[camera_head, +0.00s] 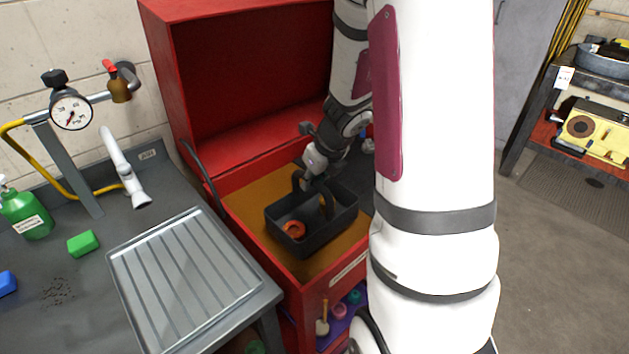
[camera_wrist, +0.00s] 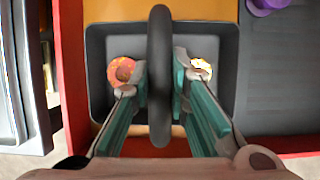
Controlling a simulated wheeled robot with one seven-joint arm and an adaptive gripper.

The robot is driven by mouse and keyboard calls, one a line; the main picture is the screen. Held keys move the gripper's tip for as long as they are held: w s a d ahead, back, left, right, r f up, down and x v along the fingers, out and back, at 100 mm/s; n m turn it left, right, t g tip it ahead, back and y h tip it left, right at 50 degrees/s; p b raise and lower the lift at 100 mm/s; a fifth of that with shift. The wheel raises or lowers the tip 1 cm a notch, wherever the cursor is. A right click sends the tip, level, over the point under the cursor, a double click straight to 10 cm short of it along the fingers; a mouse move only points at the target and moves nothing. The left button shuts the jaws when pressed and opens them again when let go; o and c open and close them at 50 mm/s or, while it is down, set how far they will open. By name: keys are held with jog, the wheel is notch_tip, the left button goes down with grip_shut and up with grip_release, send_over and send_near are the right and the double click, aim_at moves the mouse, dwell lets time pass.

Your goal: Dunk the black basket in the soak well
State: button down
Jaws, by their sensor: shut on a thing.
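The black basket (camera_head: 318,238) is in the well of the red cabinet, at the brown liquid surface of the soak well (camera_head: 258,205). My gripper (camera_head: 310,180) is above the basket, shut on its arched handle. In the wrist view, the basket (camera_wrist: 95,45) lies below my gripper (camera_wrist: 161,92), and the dark handle (camera_wrist: 160,70) runs between the two fingers. An orange-red ring (camera_head: 293,229) lies inside the basket at the left. A second small part, orange and white, shows inside at the right in the wrist view (camera_wrist: 202,69). How deep the basket sits is hard to tell.
The red lid (camera_head: 250,75) stands open behind the well. A ribbed grey drain tray (camera_head: 190,275) is left of it, with a white spout (camera_head: 122,165), green block (camera_head: 83,243) and green bottle (camera_head: 25,212) beyond. A purple item (camera_wrist: 270,5) shows right of the well in the wrist view.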

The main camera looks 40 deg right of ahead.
jog(key=shift+s+r+p, duration=0.1)
jog(key=shift+r+p, duration=3.9)
jog(key=shift+p, duration=0.6)
jog(key=shift+r+p, duration=1)
jog(key=shift+r, duration=0.25)
